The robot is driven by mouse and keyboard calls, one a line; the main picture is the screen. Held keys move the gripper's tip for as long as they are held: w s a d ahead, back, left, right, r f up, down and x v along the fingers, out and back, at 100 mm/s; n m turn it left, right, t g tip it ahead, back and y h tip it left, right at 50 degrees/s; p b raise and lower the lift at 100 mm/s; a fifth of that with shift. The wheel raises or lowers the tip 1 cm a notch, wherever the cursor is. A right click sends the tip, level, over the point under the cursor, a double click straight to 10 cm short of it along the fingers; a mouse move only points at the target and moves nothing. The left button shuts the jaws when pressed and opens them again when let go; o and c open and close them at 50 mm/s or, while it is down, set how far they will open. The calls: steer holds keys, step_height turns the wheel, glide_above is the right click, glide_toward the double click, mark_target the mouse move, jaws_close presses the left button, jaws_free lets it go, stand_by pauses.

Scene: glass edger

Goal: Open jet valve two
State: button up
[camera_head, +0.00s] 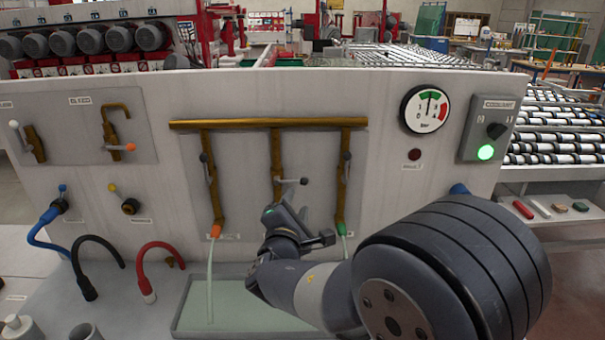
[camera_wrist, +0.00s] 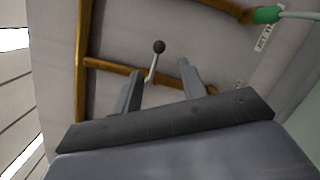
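In the head view, a brass manifold (camera_head: 268,123) feeds three vertical pipes. The middle valve's lever (camera_head: 291,181) sticks out sideways to the right, across its pipe (camera_head: 276,155). The left lever (camera_head: 203,157) and right lever (camera_head: 346,156) point up along their pipes. My gripper (camera_head: 290,215) is just below the middle lever and hides that pipe's lower end. In the wrist view, my gripper (camera_wrist: 159,68) is open. The middle lever, with a black knob (camera_wrist: 158,46), shows between and beyond the fingers. I see no contact.
Pale strands, streams or tubes, hang from the orange outlet (camera_head: 215,231) and green outlet (camera_head: 341,229) above a shallow tray (camera_head: 186,333). A pressure gauge (camera_head: 424,109) and a switch box with a lit green lamp (camera_head: 486,152) are at right. Coloured hoses (camera_head: 85,257) curve at left.

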mark_target(303, 184)
steer(key=w+p, duration=0.1)
steer(key=w, duration=0.2)
steer(key=w+d+p, duration=0.1)
steer(key=w, duration=0.3)
steer(key=w+d+p, duration=0.1)
steer(key=w+p, duration=0.1)
steer(key=w, duration=0.1)
steer(key=shift+w, duration=0.25)
steer(key=shift+c, duration=0.3)
jaws_close()
